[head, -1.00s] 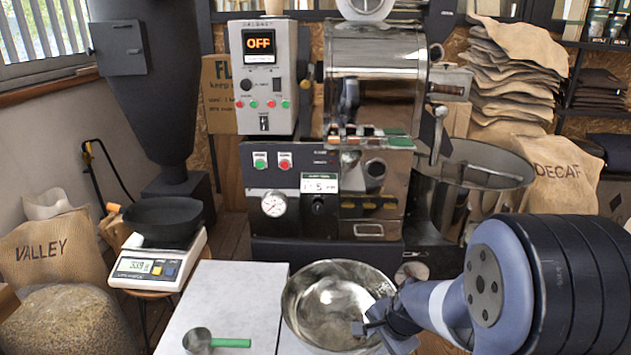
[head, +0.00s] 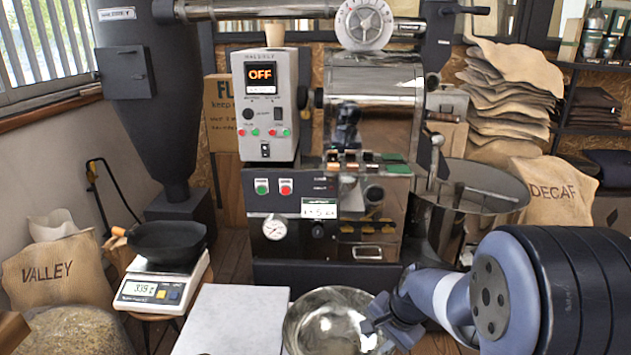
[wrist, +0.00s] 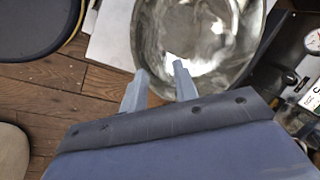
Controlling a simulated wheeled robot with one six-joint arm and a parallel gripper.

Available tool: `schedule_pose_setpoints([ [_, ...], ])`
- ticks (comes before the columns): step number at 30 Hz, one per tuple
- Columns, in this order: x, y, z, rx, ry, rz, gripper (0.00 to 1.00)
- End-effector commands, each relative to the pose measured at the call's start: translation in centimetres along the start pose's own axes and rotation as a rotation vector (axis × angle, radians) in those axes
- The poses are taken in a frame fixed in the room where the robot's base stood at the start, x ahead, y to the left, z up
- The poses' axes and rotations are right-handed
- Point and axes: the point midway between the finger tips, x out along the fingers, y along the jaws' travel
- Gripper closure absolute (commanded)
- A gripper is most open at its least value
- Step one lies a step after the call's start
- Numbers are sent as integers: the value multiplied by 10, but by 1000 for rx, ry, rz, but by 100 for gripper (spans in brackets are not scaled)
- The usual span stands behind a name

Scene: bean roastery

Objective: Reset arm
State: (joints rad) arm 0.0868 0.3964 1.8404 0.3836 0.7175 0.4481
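My gripper (head: 372,330) hangs at the right rim of a shiny metal bowl (head: 310,325) in the head view, with my arm coming in from the lower right. The metal bowl (wrist: 150,30) lies beyond the fingertips there. I cannot tell whether the fingers touch the bowl.
The roaster (head: 325,210) stands behind the bowl, its panel reading OFF. A scale (head: 150,290) with a black pan (head: 165,243) is at left. A white board (head: 230,315) lies left of the bowl. Sacks stand at both sides.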

Motion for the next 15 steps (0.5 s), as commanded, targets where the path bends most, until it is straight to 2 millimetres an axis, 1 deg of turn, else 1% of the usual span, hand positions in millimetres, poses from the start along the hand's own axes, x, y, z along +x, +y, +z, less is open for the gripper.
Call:
schedule_pose_setpoints([
  [1,-6,-2,-1,-21,-10,4,72],
  [15,-18,-8,-9,-272,-91,40,72],
])
